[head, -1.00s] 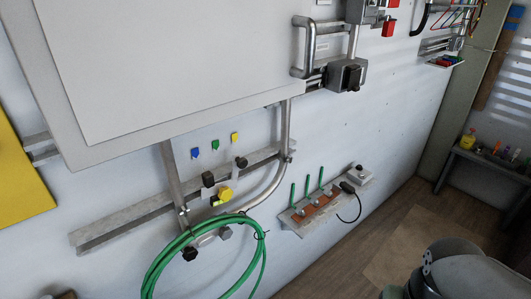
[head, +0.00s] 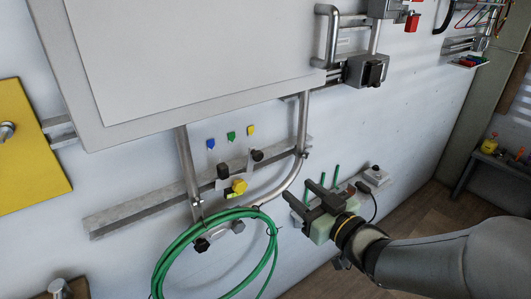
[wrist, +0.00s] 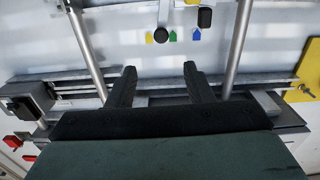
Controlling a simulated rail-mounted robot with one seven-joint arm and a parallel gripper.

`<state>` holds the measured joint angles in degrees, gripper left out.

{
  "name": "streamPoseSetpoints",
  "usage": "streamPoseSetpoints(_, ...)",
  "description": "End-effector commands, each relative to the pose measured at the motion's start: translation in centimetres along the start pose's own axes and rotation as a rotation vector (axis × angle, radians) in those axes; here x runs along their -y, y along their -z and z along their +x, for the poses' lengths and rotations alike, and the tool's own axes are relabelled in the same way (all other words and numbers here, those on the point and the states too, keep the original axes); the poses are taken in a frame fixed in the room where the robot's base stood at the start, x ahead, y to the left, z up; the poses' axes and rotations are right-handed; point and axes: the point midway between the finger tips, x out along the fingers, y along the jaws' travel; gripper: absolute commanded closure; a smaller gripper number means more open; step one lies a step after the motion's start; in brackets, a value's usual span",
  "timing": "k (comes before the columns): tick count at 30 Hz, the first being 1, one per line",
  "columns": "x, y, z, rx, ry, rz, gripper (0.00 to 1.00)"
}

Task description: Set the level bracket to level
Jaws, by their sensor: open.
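I cannot tell for certain which part is the level bracket. The likeliest is the small fitting with a yellow knob (head: 238,187) on the lower rail, with a black knob (head: 223,171) above left and another black knob (head: 257,155) above right. A yellow-green strip shows just under the yellow knob. My gripper (head: 298,189) is open and empty, right of and apart from this fitting, its fingers pointing up and left. In the wrist view, my gripper's fingers (wrist: 159,68) stand apart with nothing between them; the black knobs show beyond them at the top.
A green hose coil (head: 214,232) hangs below the rail (head: 125,215). Metal pipes (head: 192,168) frame the fitting. Blue, green and yellow tags (head: 231,136) sit above it. A large pale panel (head: 190,55) overhangs. A yellow panel (head: 35,150) is at left.

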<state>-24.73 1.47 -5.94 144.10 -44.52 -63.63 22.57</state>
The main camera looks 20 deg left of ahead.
Motion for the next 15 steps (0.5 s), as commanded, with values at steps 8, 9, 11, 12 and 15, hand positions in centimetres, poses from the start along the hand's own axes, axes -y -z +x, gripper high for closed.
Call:
streamPoseSetpoints(8,0.3,0.2,3.6,-0.006,0.012,0.001,0.53)
streamPoseSetpoints(9,0.2,0.2,4.5,-0.006,0.011,0.001,0.53)
streamPoseSetpoints(11,0.3,0.2,5.8,-0.005,0.011,0.002,0.53)
streamPoseSetpoints(12,0.3,0.2,6.7,-0.005,0.011,0.002,0.53)
streamPoseSetpoints(15,0.3,0.3,8.9,-0.006,0.01,0.0,0.53)
